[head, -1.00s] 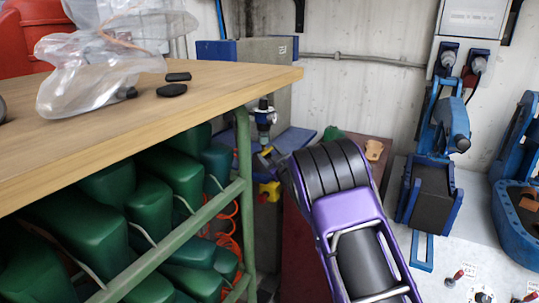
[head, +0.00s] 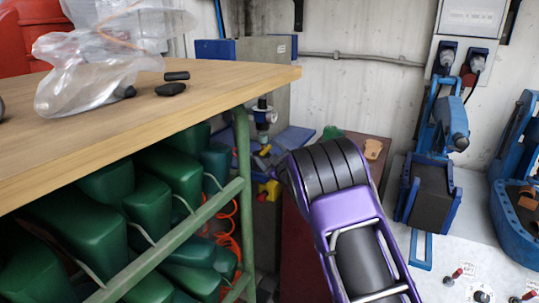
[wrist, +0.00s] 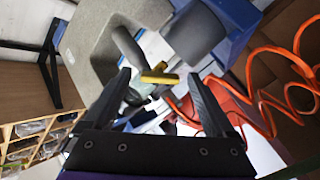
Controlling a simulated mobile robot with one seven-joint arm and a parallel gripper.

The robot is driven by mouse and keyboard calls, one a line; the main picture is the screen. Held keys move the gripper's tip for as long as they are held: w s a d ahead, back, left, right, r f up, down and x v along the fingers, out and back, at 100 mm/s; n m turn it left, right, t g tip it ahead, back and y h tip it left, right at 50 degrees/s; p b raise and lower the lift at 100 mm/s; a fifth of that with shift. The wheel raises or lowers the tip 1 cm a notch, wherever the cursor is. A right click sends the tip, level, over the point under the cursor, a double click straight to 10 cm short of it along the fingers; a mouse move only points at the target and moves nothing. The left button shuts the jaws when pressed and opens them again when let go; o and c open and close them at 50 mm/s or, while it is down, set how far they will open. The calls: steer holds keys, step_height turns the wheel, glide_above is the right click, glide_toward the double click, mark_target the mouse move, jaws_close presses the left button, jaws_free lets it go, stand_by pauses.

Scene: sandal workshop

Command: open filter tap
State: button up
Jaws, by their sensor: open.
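The filter tap shows in the wrist view as a small yellow handle (wrist: 160,77) on the filter fitting. My gripper (wrist: 159,84) is open, with one dark finger on each side of the yellow handle in the picture. I see no clear contact, and the depth between fingers and handle is hard to tell. In the head view the filter unit (head: 264,114) stands behind the green table leg, with a small yellow part (head: 265,150) below it. My purple arm reaches toward it from the right and hides most of the gripper there.
A wooden table (head: 225,82) on a green frame stands at the left, with green shoe lasts (head: 110,185) beneath. Orange coiled hose (wrist: 262,85) hangs close to the right of my gripper. A blue machine (head: 433,185) stands to the right.

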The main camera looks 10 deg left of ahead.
steer(key=shift+s, duration=0.1)
steer(key=v, duration=1.7)
steer(key=shift+s+d, duration=0.1)
steer(key=c, duration=0.3)
steer(key=shift+d+f+m+p, duration=0.1)
steer(key=shift+f+m+p, duration=0.2)
steer(key=shift+m, duration=0.4)
steer(key=shift+c, duration=1.2)
steer(key=shift+d+f+m, duration=0.1)
steer(key=shift+f+m, duration=0.05)
steer(key=shift+m, duration=0.45)
steer(key=shift+d+f+m, duration=0.1)
steer(key=shift+f+m, duration=0.1)
steer(key=shift+m, duration=0.4)
steer(key=shift+c, duration=1.2)
steer(key=w+a+m, duration=0.3)
steer(key=w+m, duration=0.1)
steer(key=w+a+r+m+p, duration=0.1)
steer(key=w+a+m, duration=0.2)
steer(key=w+m, duration=0.2)
steer(key=w+a+m+p, duration=0.1)
steer(key=w+a+m, duration=0.3)
steer(key=w+m, duration=0.1)
steer(key=shift+r, duration=0.2)
